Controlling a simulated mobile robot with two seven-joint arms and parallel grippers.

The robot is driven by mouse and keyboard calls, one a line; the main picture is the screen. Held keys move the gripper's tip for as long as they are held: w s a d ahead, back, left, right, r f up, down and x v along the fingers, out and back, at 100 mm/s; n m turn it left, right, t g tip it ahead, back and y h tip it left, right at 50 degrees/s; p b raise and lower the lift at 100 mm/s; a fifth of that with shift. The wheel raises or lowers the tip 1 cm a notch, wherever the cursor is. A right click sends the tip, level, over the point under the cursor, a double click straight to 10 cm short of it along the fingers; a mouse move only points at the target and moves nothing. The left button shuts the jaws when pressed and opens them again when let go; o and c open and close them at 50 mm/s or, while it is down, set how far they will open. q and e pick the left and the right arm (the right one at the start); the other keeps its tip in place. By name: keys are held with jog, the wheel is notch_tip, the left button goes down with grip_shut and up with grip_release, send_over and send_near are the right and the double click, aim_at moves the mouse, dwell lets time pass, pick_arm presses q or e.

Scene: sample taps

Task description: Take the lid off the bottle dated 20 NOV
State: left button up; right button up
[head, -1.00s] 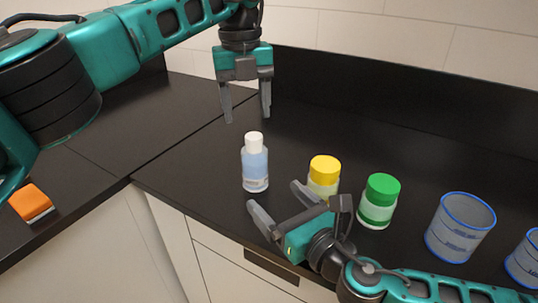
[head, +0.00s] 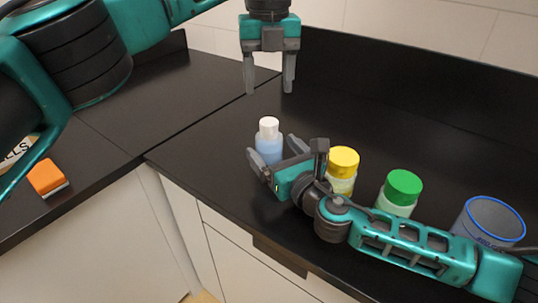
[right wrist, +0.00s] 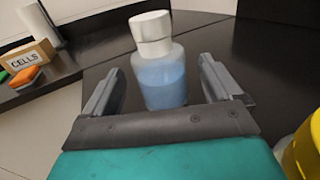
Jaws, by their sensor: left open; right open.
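A clear bottle with blue liquid (head: 268,148) and a white lid (head: 268,124) stands upright on the black counter. It also shows in the right wrist view (right wrist: 160,80), with its white lid (right wrist: 151,30) on. No date is readable on it. My right gripper (head: 270,150) is open, its fingers spread to either side of the bottle's lower body, with gaps visible in the right wrist view. My left gripper (head: 268,88) is open and empty, pointing down above and behind the bottle. A yellow-lidded bottle (head: 342,165) and a green-lidded bottle (head: 402,190) stand to the right, partly hidden by my right arm.
A blue-rimmed cup (head: 490,222) stands at the right, partly behind my right arm. An orange and white block (head: 48,178) lies on the left counter. A box marked CELLS (right wrist: 28,62) shows in the right wrist view. The counter behind the bottles is clear.

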jog(key=shift+x, duration=1.5)
jog(key=shift+c, duration=0.4)
